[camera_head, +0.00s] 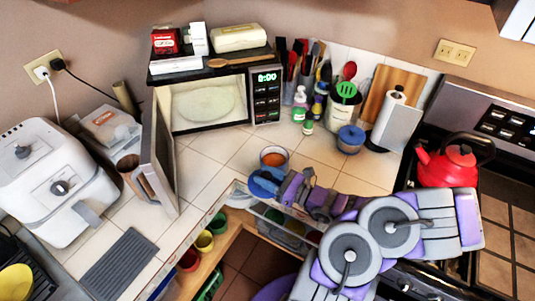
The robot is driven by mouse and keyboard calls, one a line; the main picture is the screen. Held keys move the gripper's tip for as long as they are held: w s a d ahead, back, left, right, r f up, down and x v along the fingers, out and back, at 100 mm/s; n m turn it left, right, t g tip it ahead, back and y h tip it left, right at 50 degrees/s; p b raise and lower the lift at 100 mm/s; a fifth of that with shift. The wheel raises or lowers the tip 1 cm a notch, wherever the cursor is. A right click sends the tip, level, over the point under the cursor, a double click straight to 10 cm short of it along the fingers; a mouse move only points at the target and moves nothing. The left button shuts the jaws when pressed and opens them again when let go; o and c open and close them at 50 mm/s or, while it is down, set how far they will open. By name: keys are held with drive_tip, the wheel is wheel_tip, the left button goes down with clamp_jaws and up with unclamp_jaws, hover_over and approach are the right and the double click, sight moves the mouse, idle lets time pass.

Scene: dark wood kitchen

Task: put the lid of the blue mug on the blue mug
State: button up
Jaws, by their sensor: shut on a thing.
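My gripper (281,184) reaches in from the lower right over the counter's front edge. It is shut on a blue round piece (263,183), which looks like the lid of the blue mug; the fingers partly cover it. Just behind it on the counter stands an open cup (274,156) with brown-orange contents, its lower part hidden by the blue piece. I cannot tell whether this cup is the blue mug, or whether the held piece touches it. A blue pot-like vessel (350,139) with a knobbed top stands farther right.
An open microwave (215,97) has its door (160,150) swung out at left. A utensil holder (342,108), bottles (300,105) and a paper towel roll (394,117) stand behind. A red kettle (447,163) is right. An open drawer (280,229) lies below.

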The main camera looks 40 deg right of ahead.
drive_tip(key=shift+r+h, duration=0.1)
drive_tip(key=shift+h, duration=0.2)
drive_tip(key=shift+w, duration=0.25)
drive_tip(key=w+d+f+b, duration=0.1)
drive_tip(key=w+d, duration=0.2)
drive_tip(key=d, duration=0.1)
drive_tip(key=w+d+f+b, duration=0.2)
drive_tip(key=w+d, duration=0.1)
drive_tip(key=w+d+f+b, duration=0.1)
drive_tip(key=w+d+f, duration=0.1)
drive_tip(key=w+d, duration=0.2)
drive_tip(key=shift+d+f+b, duration=0.1)
drive_tip(key=shift+d+b, duration=0.25)
drive_tip(key=shift+b, duration=0.05)
drive_tip(key=shift+a, duration=0.1)
drive_tip(key=o, duration=1.1)
